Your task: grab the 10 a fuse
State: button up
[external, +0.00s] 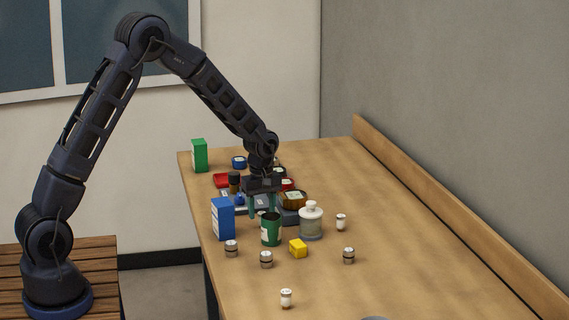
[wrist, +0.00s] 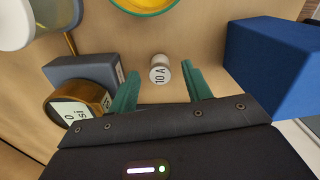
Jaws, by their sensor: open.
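The 10 A fuse (wrist: 160,74) is a small white cylinder with a metallic end, its "10 A" label readable in the wrist view. It sits on the wooden table, between and a little beyond the fingertips of my gripper (wrist: 160,88), as that view shows it. My gripper is open, with green fingers apart and nothing held. In the external view my gripper (external: 262,207) points down just behind the green cup (external: 271,229). I cannot make out the 10 A fuse in the external view; the cup or fingers seem to hide it.
A blue box (wrist: 272,65) stands right of the fingers in the wrist view. A brown jar (wrist: 80,108) and grey-blue block (wrist: 85,72) are left. A white-lidded jar (external: 311,221), yellow block (external: 298,249) and several similar small cylinders (external: 266,259) stand nearby.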

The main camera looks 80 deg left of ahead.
jog(key=shift+f, duration=0.95)
jog(key=c, duration=1.1)
jog(key=shift+o, duration=0.2)
jog(key=shift+r, duration=0.1)
